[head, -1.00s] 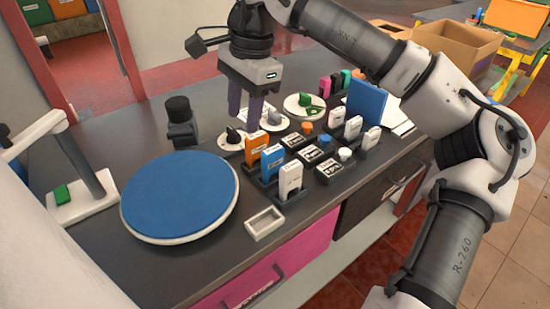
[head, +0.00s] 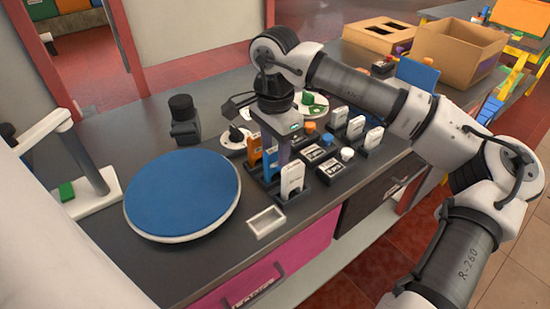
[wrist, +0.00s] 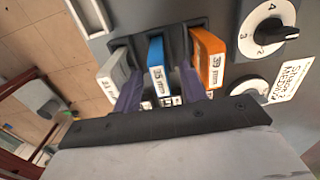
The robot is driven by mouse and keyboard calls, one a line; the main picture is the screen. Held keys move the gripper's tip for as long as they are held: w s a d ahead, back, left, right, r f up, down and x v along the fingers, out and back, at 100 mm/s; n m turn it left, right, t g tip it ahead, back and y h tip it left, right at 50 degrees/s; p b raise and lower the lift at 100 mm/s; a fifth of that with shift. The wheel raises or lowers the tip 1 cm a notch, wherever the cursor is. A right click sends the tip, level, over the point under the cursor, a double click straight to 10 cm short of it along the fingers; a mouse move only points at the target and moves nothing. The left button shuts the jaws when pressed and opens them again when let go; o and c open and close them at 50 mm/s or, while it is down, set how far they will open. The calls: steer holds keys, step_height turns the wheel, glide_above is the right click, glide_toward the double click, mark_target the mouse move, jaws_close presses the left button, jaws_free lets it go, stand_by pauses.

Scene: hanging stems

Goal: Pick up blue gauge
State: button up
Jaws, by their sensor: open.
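The blue gauge (head: 268,166) stands upright in a dark rack, between the orange gauge (head: 254,152) and the white gauge (head: 291,180). In the wrist view the blue gauge (wrist: 156,55) has a white printed label. My gripper (wrist: 161,72) is open, with one purple finger on each side of the blue gauge: one in the gap towards the white gauge (wrist: 113,72), the other in the gap towards the orange gauge (wrist: 209,60). I cannot tell whether either finger touches it. In the head view my gripper (head: 280,162) partly hides the rack.
White dials (wrist: 267,28) lie close beside the orange gauge. A blue round disc (head: 182,193) lies left of the rack, and a small empty tray (head: 267,221) in front. Black boxes (head: 332,168) and more white gauges (head: 356,127) stand close on the right.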

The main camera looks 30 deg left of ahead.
mark_target(275, 165)
steer(key=shift+f, duration=1.25)
jaws_close()
steer(key=shift+r, duration=0.15)
